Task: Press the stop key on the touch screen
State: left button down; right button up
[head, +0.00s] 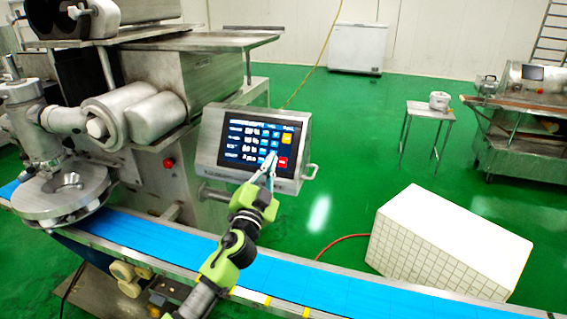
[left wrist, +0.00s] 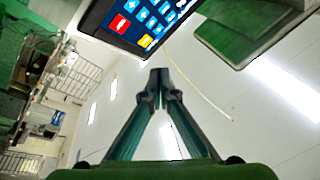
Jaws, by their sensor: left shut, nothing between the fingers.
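The touch screen (head: 250,143) is a dark panel in a grey metal housing above the blue belt. It shows rows of blue keys, a yellow key (head: 287,138) and a red key (head: 283,162) at its lower right; the labels are too small to read. The red key (left wrist: 120,24) and the yellow key (left wrist: 145,42) also show at the top of the left wrist view. My left gripper (head: 271,160) is shut and empty, its tips over the screen's lower right, just left of the red key. In the left wrist view the tips (left wrist: 158,75) appear apart from the screen.
The blue conveyor belt (head: 200,244) runs under my left arm. The steel encrusting machine (head: 150,110) stands left of the screen. A white tiled box (head: 440,245) is at the right, with a small table (head: 428,108) behind it. Green floor is clear right of the screen.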

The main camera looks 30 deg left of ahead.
aim_at(279, 165)
pick_arm(q)
jog(key=shift+w+f, duration=0.1)
jog(key=shift+w+a+f+b, duration=0.3)
jog(key=shift+w+f+b, duration=0.45)
jog(key=shift+w+b, duration=0.35)
jog(key=shift+w+a+f+b, duration=0.3)
jog(key=shift+w+f+b, duration=0.55)
jog(key=shift+w, duration=0.45)
jog(key=shift+w+a+f+b, duration=0.3)
jog(key=shift+w+f+b, duration=0.35)
jog(key=shift+w+b, duration=0.5)
jog(key=shift+w+f+b, duration=0.15)
jog(key=shift+w+b, duration=0.25)
jog(key=shift+w+a+f+b, duration=0.15)
jog(key=shift+w+f+b, duration=0.1)
jog(key=shift+b, duration=0.1)
jog(key=shift+s+r, duration=0.1)
jog(key=shift+r, duration=0.05)
jog(key=shift+s+d+r+p, duration=0.2)
jog(key=shift+s+r+p, duration=0.1)
jog(key=shift+s+p, duration=0.25)
